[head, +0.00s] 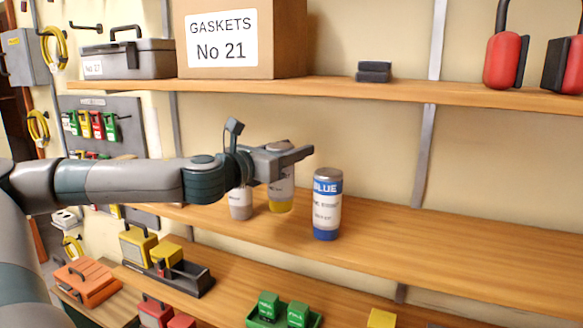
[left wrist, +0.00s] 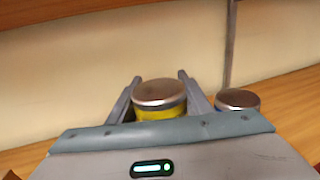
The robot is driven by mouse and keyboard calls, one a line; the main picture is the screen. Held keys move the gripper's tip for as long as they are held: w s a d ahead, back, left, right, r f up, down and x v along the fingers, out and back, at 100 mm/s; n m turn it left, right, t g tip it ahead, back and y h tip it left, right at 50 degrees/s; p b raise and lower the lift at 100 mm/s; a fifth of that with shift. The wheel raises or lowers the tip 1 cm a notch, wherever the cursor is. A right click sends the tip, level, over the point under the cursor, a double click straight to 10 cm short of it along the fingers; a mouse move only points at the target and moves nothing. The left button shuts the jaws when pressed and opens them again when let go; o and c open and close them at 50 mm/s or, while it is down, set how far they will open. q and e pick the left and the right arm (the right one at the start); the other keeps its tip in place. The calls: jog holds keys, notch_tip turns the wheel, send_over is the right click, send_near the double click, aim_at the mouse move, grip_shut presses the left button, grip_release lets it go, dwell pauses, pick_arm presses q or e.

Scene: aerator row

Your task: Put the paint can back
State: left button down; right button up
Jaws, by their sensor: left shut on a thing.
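My left gripper (head: 287,158) reaches in from the left over the middle shelf and is shut on a paint can with a yellow band (head: 281,192). In the left wrist view the held can (left wrist: 159,97) sits upright between the two fingers, with its grey lid and yellow side showing. A blue-banded can labelled BLUE (head: 327,205) stands upright on the shelf to the right of the held can. Another pale can (head: 241,203) stands to the left, its top hidden by my gripper. I cannot tell if the held can touches the shelf. My right gripper does not show.
The middle shelf (head: 450,240) is clear right of the blue can. The upper shelf (head: 330,87) holds a GASKETS box (head: 242,38), a toolbox (head: 125,58) and red ear defenders (head: 505,58). Below are a green tray (head: 256,321) and yellow items.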

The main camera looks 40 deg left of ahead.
pick_arm(q)
notch_tip(320, 180, down, 4)
jog(key=shift+f, duration=0.1)
dwell(0.4)
jog(key=c, duration=0.9)
grip_release()
jog(key=shift+f, duration=0.1)
